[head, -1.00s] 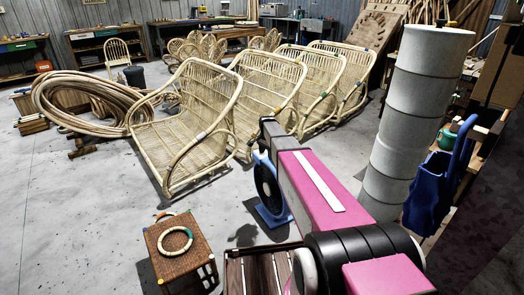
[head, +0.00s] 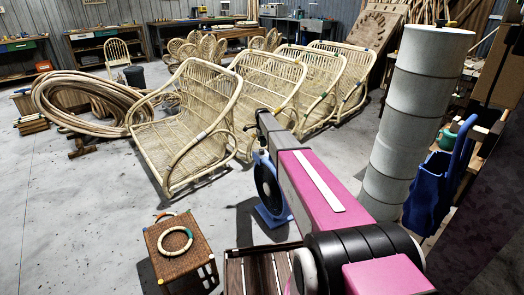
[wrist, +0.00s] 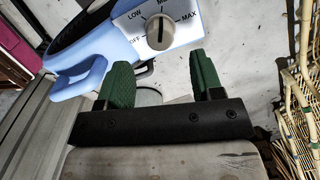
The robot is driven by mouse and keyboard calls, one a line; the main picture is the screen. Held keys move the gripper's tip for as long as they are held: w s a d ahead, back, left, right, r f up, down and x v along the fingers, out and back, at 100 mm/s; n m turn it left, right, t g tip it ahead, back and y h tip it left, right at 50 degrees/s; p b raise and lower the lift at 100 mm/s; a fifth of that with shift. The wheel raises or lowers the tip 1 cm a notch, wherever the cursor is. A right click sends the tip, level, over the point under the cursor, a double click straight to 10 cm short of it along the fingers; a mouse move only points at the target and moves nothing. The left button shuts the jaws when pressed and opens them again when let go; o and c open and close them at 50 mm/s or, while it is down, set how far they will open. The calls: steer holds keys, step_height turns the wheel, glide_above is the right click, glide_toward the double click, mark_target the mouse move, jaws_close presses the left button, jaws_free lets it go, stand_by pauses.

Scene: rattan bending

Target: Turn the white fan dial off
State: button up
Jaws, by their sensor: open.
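The blue fan (head: 267,188) stands on the floor beyond my arm in the head view, partly covered by the arm. In the wrist view its light-blue body and handle (wrist: 80,78) fill the upper left. The dial (wrist: 160,32) is a pale round knob on a white panel marked OFF, LOW, a cut-off label starting with M, and MAX. Its dark mark looks roughly upright, toward the M label. My gripper (wrist: 162,72) has two green fingers, apart and empty, just below the dial. The knob appears in line with the gap, not visibly touched.
Rattan chair frames (head: 205,130) stand in a row beyond the fan. A rattan stool (head: 180,250) with rings on top is at the lower left. A tall grey cylinder stack (head: 405,120) and a blue container (head: 430,190) stand to the right.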

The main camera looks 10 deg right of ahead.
mark_target(262, 149)
step_height(262, 149, down, 6)
stand_by(0.4)
steer(key=c, duration=0.9)
